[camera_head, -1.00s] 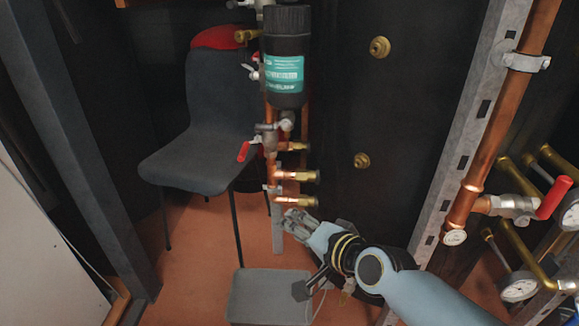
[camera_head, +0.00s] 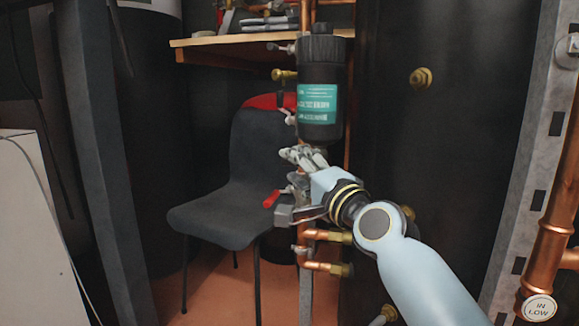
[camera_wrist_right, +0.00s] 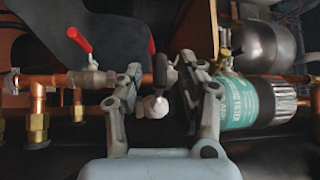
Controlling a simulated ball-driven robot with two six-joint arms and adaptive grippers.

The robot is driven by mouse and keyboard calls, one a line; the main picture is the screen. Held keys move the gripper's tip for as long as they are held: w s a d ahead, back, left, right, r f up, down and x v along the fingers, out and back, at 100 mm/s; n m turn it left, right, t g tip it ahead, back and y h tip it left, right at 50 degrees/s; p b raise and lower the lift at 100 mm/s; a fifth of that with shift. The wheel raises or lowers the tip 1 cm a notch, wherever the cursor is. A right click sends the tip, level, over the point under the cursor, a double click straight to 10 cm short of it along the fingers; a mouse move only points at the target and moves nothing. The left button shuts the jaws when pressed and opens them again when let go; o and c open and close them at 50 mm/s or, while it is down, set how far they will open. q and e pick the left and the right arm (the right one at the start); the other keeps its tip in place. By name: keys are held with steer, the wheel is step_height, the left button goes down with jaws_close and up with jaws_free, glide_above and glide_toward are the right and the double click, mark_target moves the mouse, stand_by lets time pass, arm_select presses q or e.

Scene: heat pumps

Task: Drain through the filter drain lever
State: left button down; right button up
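The filter (camera_head: 320,78) is a black upright cylinder with a teal label, right of centre in the head view; it lies sideways in the right wrist view (camera_wrist_right: 255,102). Just below it, my right gripper (camera_head: 293,184) is open, its fingers spread one above the other. In the right wrist view, a small silver valve (camera_wrist_right: 155,106) with a black lever (camera_wrist_right: 160,72) shows between the open fingers. I cannot tell whether either finger touches it. A red lever (camera_head: 270,199) on a pipe valve shows just below the gripper and also in the wrist view (camera_wrist_right: 80,40). My left gripper is out of view.
A dark grey chair (camera_head: 228,205) stands behind and left of the pipes. Copper pipes with brass fittings (camera_head: 340,270) run below the gripper. A black tank (camera_head: 450,150) stands close on the right. A wooden shelf (camera_head: 225,42) is behind the filter.

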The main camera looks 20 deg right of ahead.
mark_target(291, 164)
steer(key=shift+x, duration=1.55)
jaws_close()
